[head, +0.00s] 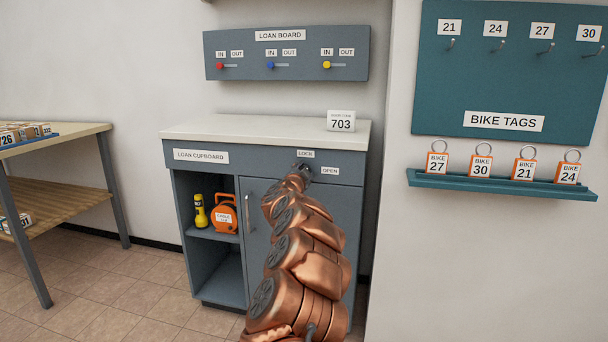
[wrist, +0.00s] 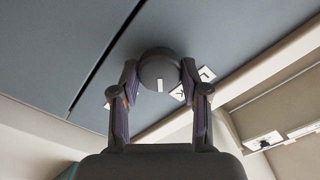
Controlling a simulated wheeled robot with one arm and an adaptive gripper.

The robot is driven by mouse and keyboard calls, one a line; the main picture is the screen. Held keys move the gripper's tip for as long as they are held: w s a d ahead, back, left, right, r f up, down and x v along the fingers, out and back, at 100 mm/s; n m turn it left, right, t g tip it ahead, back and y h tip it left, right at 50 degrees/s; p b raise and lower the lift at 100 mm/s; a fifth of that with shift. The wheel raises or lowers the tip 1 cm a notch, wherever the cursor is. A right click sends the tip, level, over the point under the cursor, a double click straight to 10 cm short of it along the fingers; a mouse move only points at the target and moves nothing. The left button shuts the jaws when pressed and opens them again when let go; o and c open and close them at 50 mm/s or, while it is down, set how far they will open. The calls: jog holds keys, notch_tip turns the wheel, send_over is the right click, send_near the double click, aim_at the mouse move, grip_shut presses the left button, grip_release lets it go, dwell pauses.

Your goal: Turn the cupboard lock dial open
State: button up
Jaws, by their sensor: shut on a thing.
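The cupboard lock dial (wrist: 159,66) is a round dark grey knob on the loan cupboard's front, with a white mark on it. My gripper (wrist: 158,78) has one finger on each side of the dial and is shut on it. In the wrist view the mark points straight down the picture, between white labels on either side, partly hidden by the fingers. In the head view my gripper (head: 302,170) is at the drawer-height panel, below the LOCK label (head: 306,154) and left of the OPEN label (head: 330,171). My arm hides most of the dial there.
The cupboard door (head: 257,215) with its upright handle looks shut. An open shelf to its left holds a yellow torch (head: 200,211) and an orange reel (head: 224,214). A 703 sign (head: 341,121) stands on the countertop (head: 240,130). A bike tag shelf (head: 500,185) is at the right.

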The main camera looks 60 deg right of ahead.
jog(key=shift+f+m+b, duration=0.15)
jog(key=shift+m+b, duration=0.65)
jog(key=shift+m, duration=1.3)
jog(key=shift+f+m+b, duration=0.1)
jog(key=shift+m+b, duration=0.7)
jog(key=shift+m, duration=1.3)
jog(key=o, duration=1.1)
jog(key=shift+s, duration=0.1)
jog(key=shift+v, duration=5.95)
